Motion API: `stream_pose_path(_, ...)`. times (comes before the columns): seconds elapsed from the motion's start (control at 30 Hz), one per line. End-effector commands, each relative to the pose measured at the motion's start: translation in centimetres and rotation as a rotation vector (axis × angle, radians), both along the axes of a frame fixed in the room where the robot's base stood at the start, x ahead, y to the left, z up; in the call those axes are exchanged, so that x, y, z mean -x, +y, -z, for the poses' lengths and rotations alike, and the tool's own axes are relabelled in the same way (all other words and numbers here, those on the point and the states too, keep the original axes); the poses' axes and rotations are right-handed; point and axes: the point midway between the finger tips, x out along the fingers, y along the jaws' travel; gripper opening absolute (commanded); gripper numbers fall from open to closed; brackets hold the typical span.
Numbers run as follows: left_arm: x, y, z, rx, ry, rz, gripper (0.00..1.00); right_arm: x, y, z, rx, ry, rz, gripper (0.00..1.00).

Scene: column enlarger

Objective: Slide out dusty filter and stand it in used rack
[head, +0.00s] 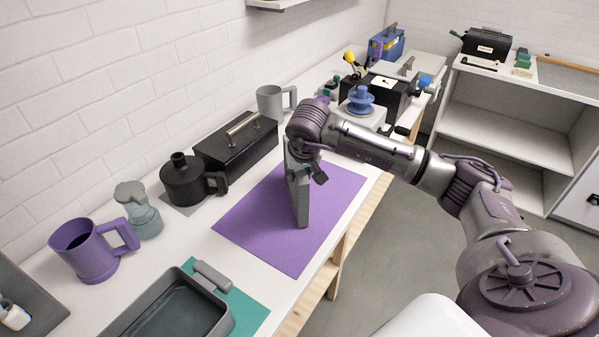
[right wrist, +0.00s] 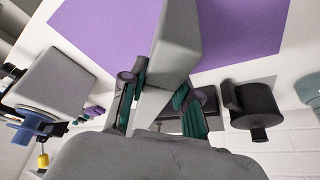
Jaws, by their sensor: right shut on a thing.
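My right gripper (head: 312,170) is over the purple mat (head: 262,215), shut on a tall grey block (head: 300,202). The block's lower end is at the mat; I cannot tell whether it rests on it. In the right wrist view the grey block (right wrist: 178,45) runs between the two fingers (right wrist: 160,102) and away toward the purple mat. I cannot make out a dusty filter or a used rack for sure. My left gripper is not in view.
Left of the mat are a black toolbox (head: 238,148), a black jug (head: 187,180), a teal-grey flask (head: 140,210) and a purple mug (head: 90,252). A grey tray (head: 185,316) lies nearer. Black equipment (head: 375,88) stands beyond my arm. The mat's near part is bare.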

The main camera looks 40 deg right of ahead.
Motion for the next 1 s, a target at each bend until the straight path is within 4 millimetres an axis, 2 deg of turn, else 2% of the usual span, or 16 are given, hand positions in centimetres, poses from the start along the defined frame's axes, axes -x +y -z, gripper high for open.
stream_pose_path(0.77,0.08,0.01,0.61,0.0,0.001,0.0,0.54,-0.04,-0.03,0.61,0.0,-0.002,0.001,0.0)
stream_pose_path(0.8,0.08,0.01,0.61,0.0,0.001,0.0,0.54,-0.04,-0.03,0.61,0.0,-0.002,0.001,0.35)
stream_pose_path(0.93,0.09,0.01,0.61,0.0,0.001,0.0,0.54,-0.03,-0.02,0.63,0.0,-0.001,0.0,0.57)
stream_pose_path(1.0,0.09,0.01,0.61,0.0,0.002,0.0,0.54,-0.02,-0.02,0.63,0.0,-0.001,0.0,0.6)
